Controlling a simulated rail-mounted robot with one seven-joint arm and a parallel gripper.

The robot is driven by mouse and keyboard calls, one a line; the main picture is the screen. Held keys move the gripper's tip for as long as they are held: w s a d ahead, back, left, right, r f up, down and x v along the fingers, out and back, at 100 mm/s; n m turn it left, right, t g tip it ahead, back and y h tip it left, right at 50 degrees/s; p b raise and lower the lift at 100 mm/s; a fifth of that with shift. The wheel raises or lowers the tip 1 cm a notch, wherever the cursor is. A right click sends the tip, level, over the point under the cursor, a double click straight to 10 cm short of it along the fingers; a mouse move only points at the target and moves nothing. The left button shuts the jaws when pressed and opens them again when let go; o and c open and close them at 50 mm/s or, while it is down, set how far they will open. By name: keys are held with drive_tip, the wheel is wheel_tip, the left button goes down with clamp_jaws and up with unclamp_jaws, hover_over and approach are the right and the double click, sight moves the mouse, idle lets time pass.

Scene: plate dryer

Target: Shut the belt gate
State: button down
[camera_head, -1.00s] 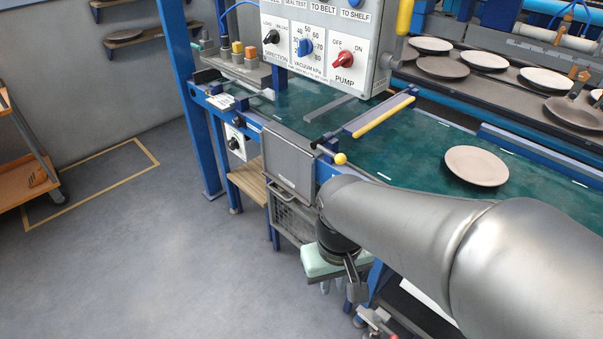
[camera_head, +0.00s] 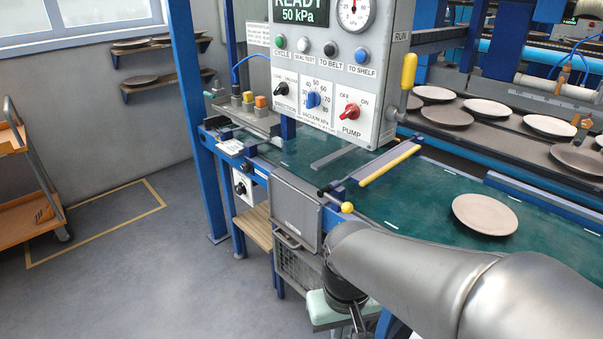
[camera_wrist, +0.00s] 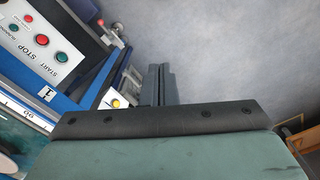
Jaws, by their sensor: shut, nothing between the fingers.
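A bar with a yellow edge (camera_head: 389,164), which looks like the belt gate, reaches from the near frame across the green belt (camera_head: 425,190). A yellow ball knob (camera_head: 347,207) stands near its near end; I cannot tell if they are joined or whether the gate counts as open. My arm comes in from the right, and its wrist is below and in front of the knob. In the wrist view, my gripper (camera_wrist: 159,84) has its dark fingers together, with nothing between them, over grey floor. In the head view the fingertips are cut off at the bottom edge.
A control box (camera_head: 335,75) hangs over the belt. A pale round plate (camera_head: 485,214) lies on the belt to the right. A grey panel (camera_head: 295,212) and a wire basket (camera_head: 296,262) are on the near side.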

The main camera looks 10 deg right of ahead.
sight(345, 205)
drive_tip(key=w+d+r+m+h+p, duration=0.1)
drive_tip(key=w+r+m+p, duration=0.3)
drive_tip(key=w+r, duration=0.4)
drive_tip(key=w+d+r+m+h+p, duration=0.1)
drive_tip(key=w+d+r+m+p, duration=0.1)
drive_tip(key=w+r, duration=0.6)
drive_tip(key=w+d+r+m+h+p, duration=0.2)
drive_tip(key=w+r+m+p, duration=0.3)
drive_tip(key=w, duration=1.2)
wheel_tip(345, 205, up, 4)
drive_tip(key=shift+w+f+m+p, duration=0.15)
drive_tip(key=shift+w+m+p, duration=0.2)
drive_tip(key=shift+p, duration=0.25)
drive_tip(key=p+x, duration=0.4)
drive_tip(key=x, duration=2)
drive_tip(key=shift+s, duration=0.1)
drive_tip(key=shift+f, duration=0.1)
